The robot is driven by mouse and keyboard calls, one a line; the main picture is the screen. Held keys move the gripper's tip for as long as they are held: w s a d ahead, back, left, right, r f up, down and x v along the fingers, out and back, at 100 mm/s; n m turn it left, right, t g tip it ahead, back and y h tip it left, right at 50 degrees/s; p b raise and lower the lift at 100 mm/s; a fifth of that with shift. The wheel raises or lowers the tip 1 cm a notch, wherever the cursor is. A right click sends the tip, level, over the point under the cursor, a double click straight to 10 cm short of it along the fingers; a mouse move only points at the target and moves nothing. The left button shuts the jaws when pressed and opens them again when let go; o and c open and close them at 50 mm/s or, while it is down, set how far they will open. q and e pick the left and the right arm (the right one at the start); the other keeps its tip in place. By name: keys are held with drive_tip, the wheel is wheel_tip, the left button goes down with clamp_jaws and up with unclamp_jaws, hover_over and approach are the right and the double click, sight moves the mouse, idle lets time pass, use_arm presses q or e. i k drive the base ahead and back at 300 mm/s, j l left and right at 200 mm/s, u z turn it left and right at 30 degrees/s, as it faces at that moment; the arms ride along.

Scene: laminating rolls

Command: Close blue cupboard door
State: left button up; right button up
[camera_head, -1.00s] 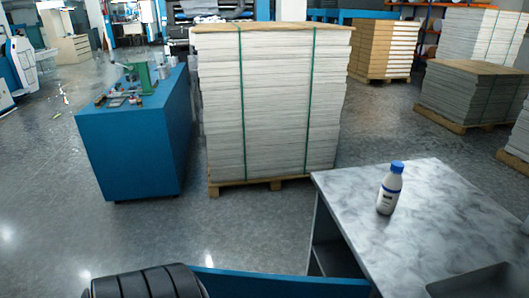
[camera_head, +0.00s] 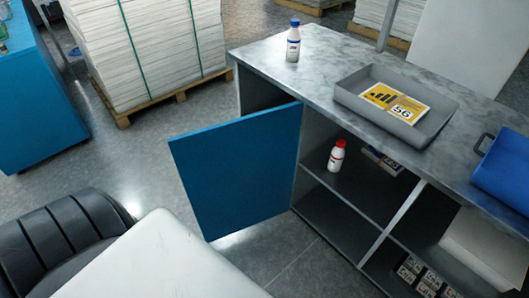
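The blue cupboard door (camera_head: 240,170) stands open in the head view. Its right edge is at the front left corner of the grey cupboard, and the panel swings out to the left over the floor. The cupboard (camera_head: 392,218) has a marbled top, and its front compartments are exposed. A white bottle with a red cap (camera_head: 336,156) stands on the upper shelf, with a small box (camera_head: 383,160) beside it. Neither of my grippers shows in this view.
On the top stand a blue-capped bottle (camera_head: 293,42), a grey tray (camera_head: 421,128) holding a yellow pack (camera_head: 395,102), and a blue bin (camera_head: 504,170). A strapped paper stack (camera_head: 150,45) on a pallet and a blue cabinet (camera_head: 30,100) stand behind.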

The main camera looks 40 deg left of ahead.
sight(236, 174)
drive_tip(key=j+z, duration=0.3)
drive_tip(key=z, duration=0.15)
drive_tip(key=j+z, duration=0.3)
drive_tip(key=z, duration=0.15)
drive_tip(key=k+j+z, duration=0.1)
drive_tip(key=j+z, duration=0.2)
drive_tip(key=z, duration=0.2)
drive_tip(key=k+j, duration=0.2)
drive_tip(key=j, duration=0.2)
drive_tip(key=k+j, duration=0.15)
drive_tip(key=j, duration=0.3)
drive_tip(key=k+j, duration=0.2)
drive_tip(key=j, duration=0.2)
drive_tip(key=k+j, duration=0.2)
drive_tip(key=j, duration=0.25)
drive_tip(key=k+j, duration=0.2)
drive_tip(key=j, duration=0.2)
drive_tip(key=k+j, duration=0.15)
drive_tip(key=j, duration=0.3)
drive_tip(key=k+j, duration=0.2)
drive_tip(key=j, duration=0.2)
drive_tip(key=k+j, duration=0.2)
drive_tip(key=j, duration=0.2)
